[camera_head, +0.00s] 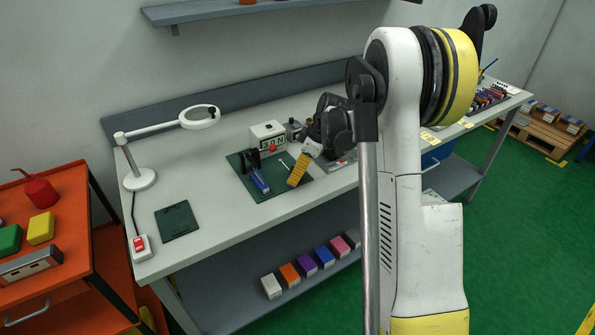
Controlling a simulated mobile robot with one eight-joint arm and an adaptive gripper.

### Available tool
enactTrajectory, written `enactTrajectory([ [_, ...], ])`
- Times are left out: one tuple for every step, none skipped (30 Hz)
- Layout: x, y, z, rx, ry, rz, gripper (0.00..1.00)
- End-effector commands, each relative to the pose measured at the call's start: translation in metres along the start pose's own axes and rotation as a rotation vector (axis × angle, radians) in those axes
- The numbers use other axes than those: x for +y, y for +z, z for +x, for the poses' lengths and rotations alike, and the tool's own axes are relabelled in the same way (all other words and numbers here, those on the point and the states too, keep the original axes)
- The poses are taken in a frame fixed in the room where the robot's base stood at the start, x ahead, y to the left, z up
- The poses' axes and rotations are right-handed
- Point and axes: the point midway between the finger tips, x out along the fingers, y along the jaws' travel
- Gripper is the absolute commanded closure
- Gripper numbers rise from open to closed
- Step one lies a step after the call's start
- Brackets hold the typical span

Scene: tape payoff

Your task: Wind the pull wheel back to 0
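A white box (266,131) with a dark marked face stands on a dark green mat (270,192) on the bench. A small red part (273,149) shows low on its front. I cannot make out a pull wheel or its reading for sure at this size. A black upright part (249,161) and a blue piece (260,182) are in front of the box. My gripper (312,149) is just right of the box, pointing down-left. A yellow ribbed piece (298,170) shows just below it; whether they touch is unclear. My arm's dark end links hide the fingers.
A white magnifier lamp (200,118) stands at the bench's left, with a dark green plate (177,221) and a red-switch box (140,246) near the front edge. Coloured boxes (306,266) line the lower shelf. An orange cart (75,215) is at left. The front middle of the bench is clear.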

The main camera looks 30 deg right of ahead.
Motion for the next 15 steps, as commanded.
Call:
enactTrajectory([
  [0.000,0.000,0.000,0.000,0.000,0.000,0.34],
  [0.000,0.000,0.000,0.000,0.000,0.000,0.34],
  [0.000,0.000,0.000,0.001,0.001,0.000,0.34],
  [0.000,0.000,0.000,0.001,0.001,0.000,0.34],
  [0.000,0.000,0.000,0.001,0.001,0.000,0.34],
  [0.000,0.000,0.000,0.001,0.001,0.000,0.34],
  [0.000,-0.001,-0.001,0.001,0.001,0.000,0.34],
  [0.000,-0.001,-0.002,0.001,0.001,0.001,0.34],
  [0.001,0.000,-0.004,0.001,0.001,0.001,0.34],
  [0.000,0.000,-0.006,0.001,0.001,0.001,0.34],
  [0.000,0.000,-0.010,0.001,0.002,0.001,0.34],
  [0.001,0.000,-0.016,0.001,0.002,0.002,0.34],
  [0.001,0.000,-0.021,0.001,0.002,0.002,0.34],
  [0.000,0.000,-0.027,0.001,0.002,0.001,0.34],
  [0.000,0.000,-0.036,0.001,0.002,0.001,0.34],
])
